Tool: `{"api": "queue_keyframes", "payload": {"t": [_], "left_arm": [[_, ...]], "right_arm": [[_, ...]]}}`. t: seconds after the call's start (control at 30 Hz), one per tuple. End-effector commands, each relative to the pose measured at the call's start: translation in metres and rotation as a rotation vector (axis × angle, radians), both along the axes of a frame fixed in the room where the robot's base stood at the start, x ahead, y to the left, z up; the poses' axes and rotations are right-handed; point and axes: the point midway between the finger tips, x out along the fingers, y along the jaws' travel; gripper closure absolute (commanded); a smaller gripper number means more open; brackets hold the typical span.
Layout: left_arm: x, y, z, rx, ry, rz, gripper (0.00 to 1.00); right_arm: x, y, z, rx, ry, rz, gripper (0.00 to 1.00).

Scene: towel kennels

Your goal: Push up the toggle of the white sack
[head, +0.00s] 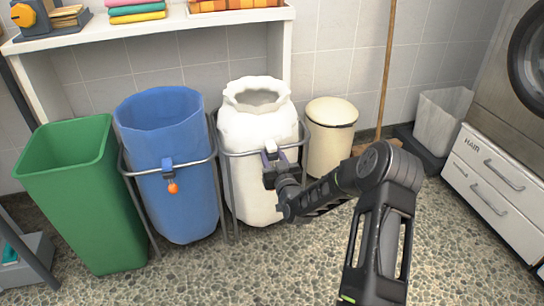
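The white sack (245,125) hangs in a grey metal frame in the middle of the head view, its gathered mouth open at the top. A small light grey fitting (271,147) shows on its front at the height of the frame bar; the rest of the toggle is hidden behind my gripper. My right gripper (271,164) is at the front of the white sack, just below that fitting. Whether it touches the toggle, and whether its fingers are open or shut, I cannot tell. My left gripper is not in view.
A blue sack (165,120) with an orange ball (173,188) on its cord hangs to the left, beside a green bin (85,200). A cream lidded bin (331,135) and a broom (386,70) stand to the right. A white shelf (150,27) is behind.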

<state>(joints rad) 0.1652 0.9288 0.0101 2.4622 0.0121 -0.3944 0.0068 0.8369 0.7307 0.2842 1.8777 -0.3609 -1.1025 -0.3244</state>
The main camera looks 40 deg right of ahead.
Motion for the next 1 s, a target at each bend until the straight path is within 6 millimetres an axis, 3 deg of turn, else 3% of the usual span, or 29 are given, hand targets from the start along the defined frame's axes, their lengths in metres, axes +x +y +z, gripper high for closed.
{"api": "queue_keyframes", "payload": {"t": [0.23, 0.57, 0.77, 1.0], "left_arm": [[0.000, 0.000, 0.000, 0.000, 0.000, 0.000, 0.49], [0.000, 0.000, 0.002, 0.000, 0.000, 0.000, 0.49], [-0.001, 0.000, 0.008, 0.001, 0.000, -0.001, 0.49], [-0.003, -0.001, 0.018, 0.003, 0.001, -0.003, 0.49]], "right_arm": [[0.000, 0.000, 0.000, 0.000, 0.000, 0.000, 0.42], [-0.002, 0.001, 0.000, 0.000, 0.000, 0.000, 0.42], [-0.019, 0.006, 0.001, 0.000, 0.003, 0.000, 0.42], [-0.052, 0.017, 0.002, 0.001, 0.003, -0.001, 0.42]]}}
